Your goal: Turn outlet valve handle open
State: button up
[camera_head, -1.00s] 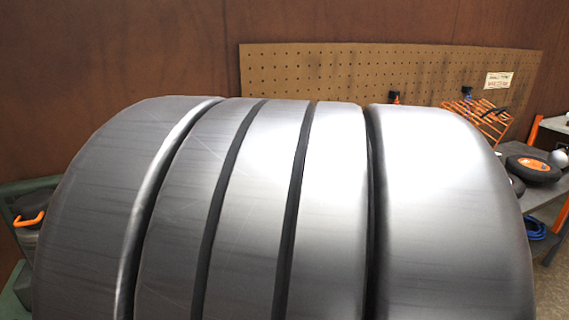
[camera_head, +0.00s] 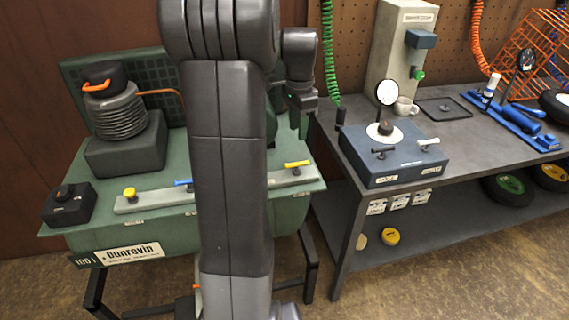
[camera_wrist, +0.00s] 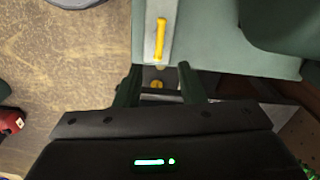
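A yellow lever handle (camera_head: 297,164) sits at the right end of a grey bar on the green compressor's (camera_head: 165,228) front edge. In the wrist view the yellow handle (camera_wrist: 161,38) lies lengthwise, beyond my fingertips and roughly in line with the gap between them. A blue handle (camera_head: 182,183) sits farther left on the bar, partly hidden by my arm. Small labels below the bar are too small to read, so I cannot tell which handle is the outlet valve. My gripper (camera_wrist: 160,76) is open and empty; in the head view it hangs above the compressor's right end (camera_head: 300,122).
A grey workbench (camera_head: 345,190) stands close on the right. It carries a blue box (camera_head: 400,165) with a gauge and two handles. A green coiled hose (camera_head: 328,50) hangs behind. A black box (camera_head: 68,204) and yellow knob (camera_head: 129,193) are at left.

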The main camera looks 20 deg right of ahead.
aim_at(297, 167)
notch_tip(297, 167, down, 13)
jog(key=shift+r, duration=0.15)
jog(key=shift+c, duration=0.5)
